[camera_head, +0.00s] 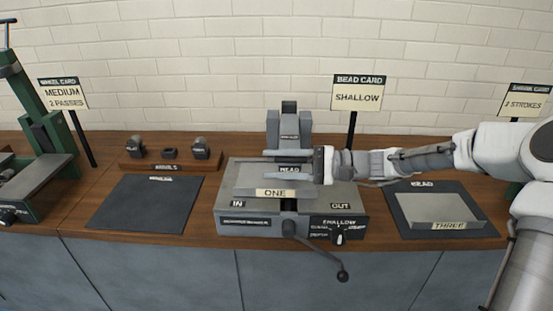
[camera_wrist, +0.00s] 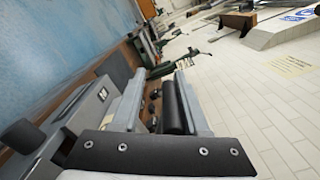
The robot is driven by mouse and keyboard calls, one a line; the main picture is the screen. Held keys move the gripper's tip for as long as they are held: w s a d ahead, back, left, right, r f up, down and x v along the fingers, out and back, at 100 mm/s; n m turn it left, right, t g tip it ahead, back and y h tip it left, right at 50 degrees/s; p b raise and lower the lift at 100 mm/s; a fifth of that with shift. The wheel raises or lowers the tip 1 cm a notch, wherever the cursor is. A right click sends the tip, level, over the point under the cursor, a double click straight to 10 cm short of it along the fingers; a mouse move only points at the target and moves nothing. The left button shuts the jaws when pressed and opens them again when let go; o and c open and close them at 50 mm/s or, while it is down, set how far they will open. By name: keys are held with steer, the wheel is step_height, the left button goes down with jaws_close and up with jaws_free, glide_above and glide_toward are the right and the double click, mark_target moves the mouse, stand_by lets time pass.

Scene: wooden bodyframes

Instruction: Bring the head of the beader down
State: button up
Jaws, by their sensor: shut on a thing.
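The beader (camera_head: 228,198) stands in the middle of the bench, with IN and OUT marked on its bed. A grey column (camera_head: 289,128) rises at its back. A grey panel labelled ONE (camera_head: 274,194) lies on the bed. My gripper (camera_head: 266,169) reaches in from the right above the panel, its fingers on either side of the label HEAD. In the wrist view a dark cylindrical head handle (camera_wrist: 172,108) lies between the two grey fingers, and my gripper is shut on it. The fingers and palm hide part of the head. The head's exact height above the panel is unclear.
A crank (camera_head: 318,258) hangs at the beader's front, beside a selector knob (camera_head: 338,236). A panel labelled THREE (camera_head: 440,210) lies on the right mat. The left mat (camera_head: 146,204) is empty. A bead card (camera_head: 357,93) reads SHALLOW. A green machine (camera_head: 42,160) stands far left.

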steer(key=shift+o, duration=1.1)
steer(key=shift+f, duration=0.35)
steer(key=shift+o, duration=0.2)
steer(key=shift+r, duration=0.1)
steer(key=shift+r, duration=0.15)
steer(key=shift+w+d, duration=0.1)
steer(key=shift+d, duration=0.3)
steer(key=d+p, duration=0.2)
steer(key=d, duration=1.4)
steer(key=shift+d, duration=0.35)
